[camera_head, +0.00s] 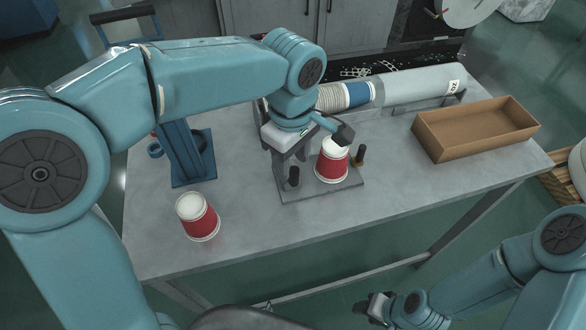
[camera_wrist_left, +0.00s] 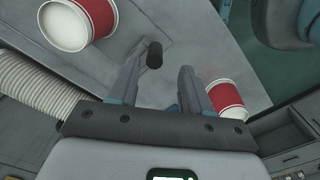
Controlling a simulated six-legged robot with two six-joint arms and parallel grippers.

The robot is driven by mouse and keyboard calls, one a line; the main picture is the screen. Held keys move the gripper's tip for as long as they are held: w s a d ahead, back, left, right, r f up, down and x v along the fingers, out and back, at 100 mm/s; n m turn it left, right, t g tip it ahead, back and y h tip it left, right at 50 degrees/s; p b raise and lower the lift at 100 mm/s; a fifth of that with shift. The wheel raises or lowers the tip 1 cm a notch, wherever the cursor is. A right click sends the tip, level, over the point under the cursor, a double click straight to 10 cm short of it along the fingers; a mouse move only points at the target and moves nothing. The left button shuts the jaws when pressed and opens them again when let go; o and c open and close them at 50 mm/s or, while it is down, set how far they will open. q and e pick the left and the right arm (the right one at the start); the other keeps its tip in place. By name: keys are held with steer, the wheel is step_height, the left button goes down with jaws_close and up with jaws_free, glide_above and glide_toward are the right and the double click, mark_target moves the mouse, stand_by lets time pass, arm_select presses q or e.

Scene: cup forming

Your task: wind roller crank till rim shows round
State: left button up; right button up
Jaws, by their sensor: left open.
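The roller device stands on a grey base plate (camera_head: 318,190) on the table, with a red and white cup (camera_head: 333,166) on it. A dark crank knob (camera_head: 293,177) rises at the plate's near left; it also shows in the left wrist view (camera_wrist_left: 154,54). My left gripper (camera_head: 290,162) is over the plate's left side, open, with the knob just ahead of its fingers. I see no grip on it. The cup shows at the upper left of the left wrist view (camera_wrist_left: 92,18). My right gripper (camera_head: 374,307) is low, off the table's front edge; its jaws are unclear.
A second red and white cup (camera_head: 200,221) stands on the table at the front left. A blue stand (camera_head: 187,158) is behind it. A long grey tube (camera_head: 415,85) with stacked cups lies along the back. An empty brown tray (camera_head: 470,140) is at the right. The front middle is clear.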

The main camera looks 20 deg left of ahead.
mark_target(294, 166)
arm_select(q)
steer(key=f, duration=0.2)
steer(key=w+f, duration=0.1)
steer(key=f, duration=0.1)
steer(key=shift+d+f, duration=0.15)
steer(key=shift+s+f, duration=0.1)
steer(key=shift+f, duration=0.1)
steer(key=shift+s, duration=0.25)
steer(key=shift+w, duration=0.3)
steer(key=shift+c, duration=1.3)
steer(key=shift+s, duration=0.1)
jaws_close()
steer(key=shift+m, duration=0.3)
